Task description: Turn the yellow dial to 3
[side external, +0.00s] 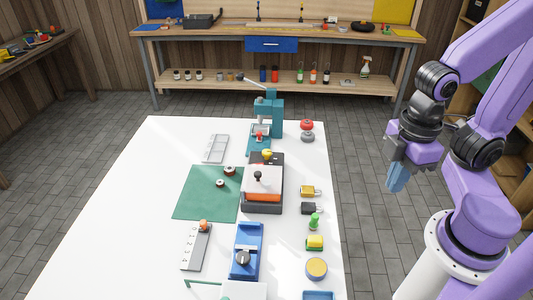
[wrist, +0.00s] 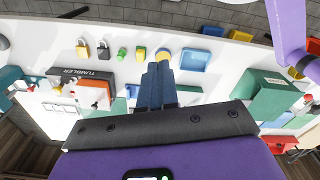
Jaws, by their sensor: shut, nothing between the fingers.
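A yellow knob (side external: 267,154) sits at the far end of the black, white and orange tumbler machine (side external: 262,184). A round yellow-topped piece (side external: 316,267) stands near the table's right edge. I cannot tell for sure which of these is the yellow dial, and no numbers are readable. The round piece (wrist: 163,53) also shows just beyond my fingertips in the wrist view; the tumbler (wrist: 92,92) is to their left. My gripper (side external: 396,186) is shut and empty, its blue-grey fingers pointing down. It is raised to the right of the table, apart from everything. Its fingers (wrist: 158,66) are together in the wrist view.
The white table (side external: 150,225) also holds a teal press (side external: 270,112), a green mat (side external: 205,200), a blue device (side external: 247,245) and a grey strip (side external: 192,250). Padlocks (side external: 311,191) and small green and yellow pieces line the right side. The table's left side is bare.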

